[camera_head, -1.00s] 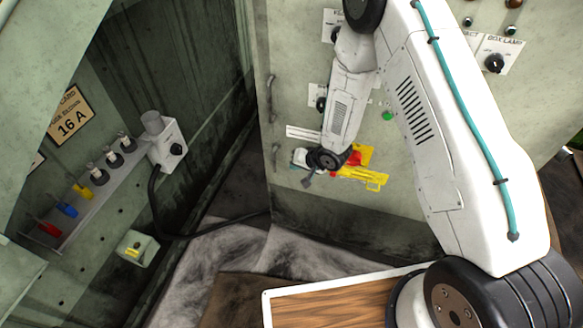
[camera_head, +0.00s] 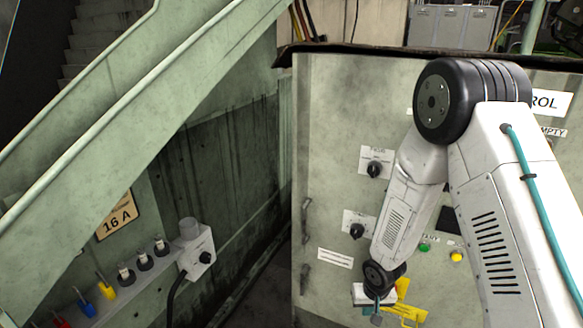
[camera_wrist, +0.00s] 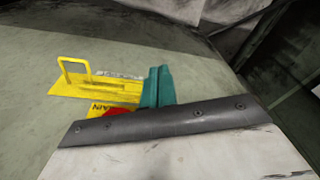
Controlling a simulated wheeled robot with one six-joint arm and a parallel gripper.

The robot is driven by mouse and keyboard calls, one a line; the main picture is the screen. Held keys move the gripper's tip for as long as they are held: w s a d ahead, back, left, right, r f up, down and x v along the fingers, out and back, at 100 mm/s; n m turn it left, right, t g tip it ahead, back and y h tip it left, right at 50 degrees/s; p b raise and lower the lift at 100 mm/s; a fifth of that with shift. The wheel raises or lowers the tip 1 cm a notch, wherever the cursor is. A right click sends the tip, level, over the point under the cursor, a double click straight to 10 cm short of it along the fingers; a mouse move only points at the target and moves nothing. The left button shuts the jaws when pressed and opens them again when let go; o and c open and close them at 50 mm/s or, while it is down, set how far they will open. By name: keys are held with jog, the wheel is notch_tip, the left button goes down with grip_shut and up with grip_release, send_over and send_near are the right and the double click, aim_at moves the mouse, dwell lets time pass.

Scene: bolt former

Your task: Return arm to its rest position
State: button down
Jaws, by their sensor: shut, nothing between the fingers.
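My arm reaches down in front of the pale green cabinet (camera_head: 335,120) in the head view. My gripper (camera_head: 376,319) is at the bottom edge of that view, small and partly cut off by the frame. It is beside a yellow switch part (camera_head: 405,312) on the cabinet front. In the wrist view my teal gripper fingers (camera_wrist: 157,86) are together with nothing between them. The yellow part with its raised handle (camera_wrist: 75,75) lies just left of the fingers, and a red piece (camera_wrist: 118,112) shows below. I cannot tell whether the fingers touch it.
Rotary knobs (camera_head: 374,169) and a green button (camera_head: 425,247) are on the cabinet front. At left are a sloping stair side (camera_head: 130,90), a grey socket box (camera_head: 198,250) with a black cable, and a shelf of coloured-handled tools (camera_head: 107,291). A dark gap separates wall and cabinet.

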jog(key=s+d+r+g+h, duration=0.1)
jog(key=s+d+r, duration=0.1)
jog(key=s+r, duration=0.35)
jog(key=s+d+r+g, duration=0.1)
jog(key=s+d+r, duration=0.1)
jog(key=r, duration=0.7)
jog(key=s+d+r+g+h, duration=0.1)
jog(key=s+d+r, duration=0.15)
jog(key=r, duration=0.55)
jog(key=s+a+r+t+y, duration=0.1)
jog(key=s+r+t, duration=0.1)
jog(key=s+r, duration=1.5)
jog(key=shift+s+a+r+t+y, duration=0.2)
jog(key=shift+a+r+t+y, duration=0.15)
jog(key=shift+r, duration=0.65)
jog(key=c, duration=2.1)
grip_release()
jog(key=shift+c, duration=0.2)
